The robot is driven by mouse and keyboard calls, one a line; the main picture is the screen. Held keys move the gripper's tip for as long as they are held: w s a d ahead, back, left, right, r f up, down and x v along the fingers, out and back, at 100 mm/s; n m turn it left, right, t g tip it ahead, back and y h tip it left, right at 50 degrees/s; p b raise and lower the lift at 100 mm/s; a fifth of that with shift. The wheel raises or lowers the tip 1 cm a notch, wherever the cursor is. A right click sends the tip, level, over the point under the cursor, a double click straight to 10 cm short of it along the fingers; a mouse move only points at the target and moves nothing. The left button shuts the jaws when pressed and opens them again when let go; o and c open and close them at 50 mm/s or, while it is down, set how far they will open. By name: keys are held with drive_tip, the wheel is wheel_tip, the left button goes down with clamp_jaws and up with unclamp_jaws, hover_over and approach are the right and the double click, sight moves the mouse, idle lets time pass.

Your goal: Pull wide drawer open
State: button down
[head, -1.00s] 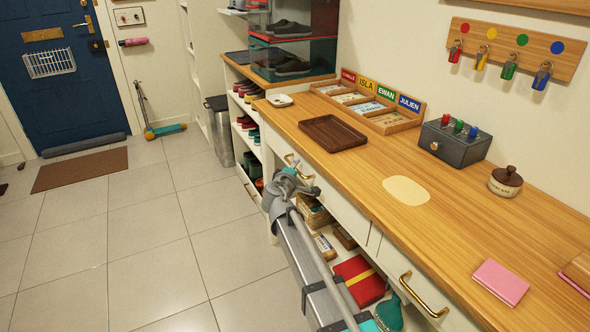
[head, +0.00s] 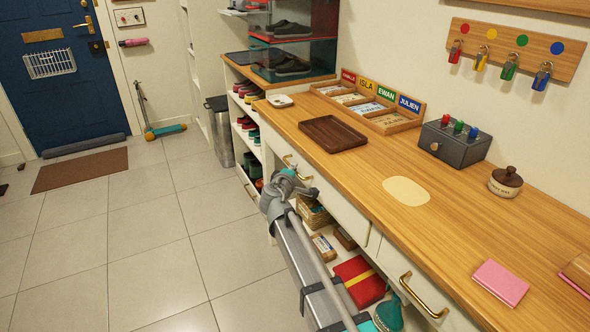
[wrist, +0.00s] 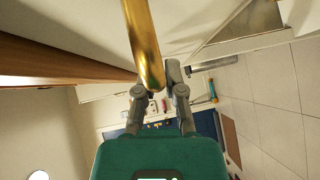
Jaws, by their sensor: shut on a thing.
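The wide drawer has a white front (head: 345,213) under the wooden counter, partly hidden behind my arm in the head view. In the wrist view the brass handle (wrist: 143,42) runs down from the top edge to between the fingers of my gripper (wrist: 157,88). The fingers are shut on the handle. I cannot clearly tell how far the drawer stands out from the counter.
A second drawer with a brass handle (head: 424,296) is at the right. The counter (head: 345,180) holds a dark tray (head: 333,133) and a grey box (head: 455,141). Below are shelves with a red box (head: 360,281).

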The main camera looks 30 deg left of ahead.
drive_tip(key=s+a, duration=0.7)
drive_tip(key=s, duration=0.3)
drive_tip(key=s+a, duration=0.7)
drive_tip(key=s, duration=0.4)
drive_tip(key=c, duration=0.7)
unclamp_jaws()
